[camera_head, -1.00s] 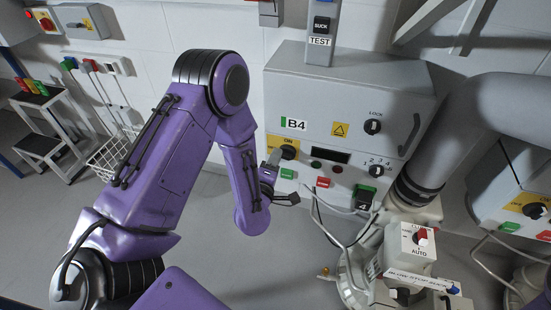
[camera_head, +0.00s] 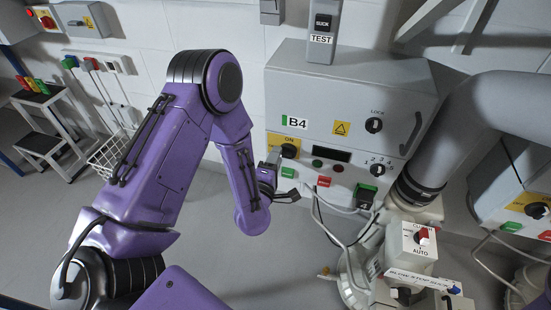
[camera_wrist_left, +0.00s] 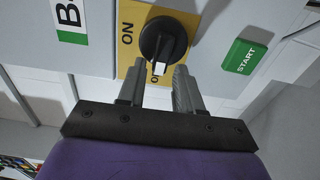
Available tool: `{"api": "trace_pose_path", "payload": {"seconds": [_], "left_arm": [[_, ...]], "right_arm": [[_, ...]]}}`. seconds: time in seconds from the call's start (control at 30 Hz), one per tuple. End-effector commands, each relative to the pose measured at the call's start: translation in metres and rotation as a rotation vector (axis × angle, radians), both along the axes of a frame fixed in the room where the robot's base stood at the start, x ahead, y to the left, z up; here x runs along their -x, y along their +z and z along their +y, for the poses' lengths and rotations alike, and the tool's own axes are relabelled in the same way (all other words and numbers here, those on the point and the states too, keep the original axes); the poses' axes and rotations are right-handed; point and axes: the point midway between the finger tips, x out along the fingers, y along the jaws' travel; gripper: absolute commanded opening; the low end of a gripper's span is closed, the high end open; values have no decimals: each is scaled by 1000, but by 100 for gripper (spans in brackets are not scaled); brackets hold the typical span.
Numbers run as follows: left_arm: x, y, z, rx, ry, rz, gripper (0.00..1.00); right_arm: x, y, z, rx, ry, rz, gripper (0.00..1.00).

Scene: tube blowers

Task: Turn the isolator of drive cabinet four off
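The B4 cabinet (camera_head: 350,85) is a grey box on the wall. Its isolator (camera_head: 289,150) is a black rotary knob on a yellow plate marked ON at the top. In the left wrist view, the knob (camera_wrist_left: 163,45) has a white pointer aimed down at a partly hidden label starting with O, not at ON. My left gripper (camera_head: 276,170) is at the plate's left side. In the left wrist view, its two fingers (camera_wrist_left: 157,78) are apart, with the pointer end between their tips. I cannot tell whether they touch the knob. My right gripper is out of view.
Below the knob are a green START button (camera_wrist_left: 243,57) and a red button (camera_head: 323,182). A LOCK knob (camera_head: 374,125) and a numbered selector (camera_head: 377,170) sit to the right. A large grey pipe (camera_head: 480,120) and cables crowd the right. Open floor lies below left.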

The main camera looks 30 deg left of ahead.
Motion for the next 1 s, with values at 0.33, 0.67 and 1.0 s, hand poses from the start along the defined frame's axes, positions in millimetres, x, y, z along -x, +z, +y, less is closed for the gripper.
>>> {"api": "trace_pose_path", "payload": {"seconds": [0.33,0.67,1.0], "left_arm": [[3,0,-1,-1,-2,-1,43],[70,-2,-21,-3,-7,3,43],[102,0,-29,-1,1,-1,43]], "right_arm": [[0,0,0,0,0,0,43],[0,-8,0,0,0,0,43],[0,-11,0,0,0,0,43]]}}
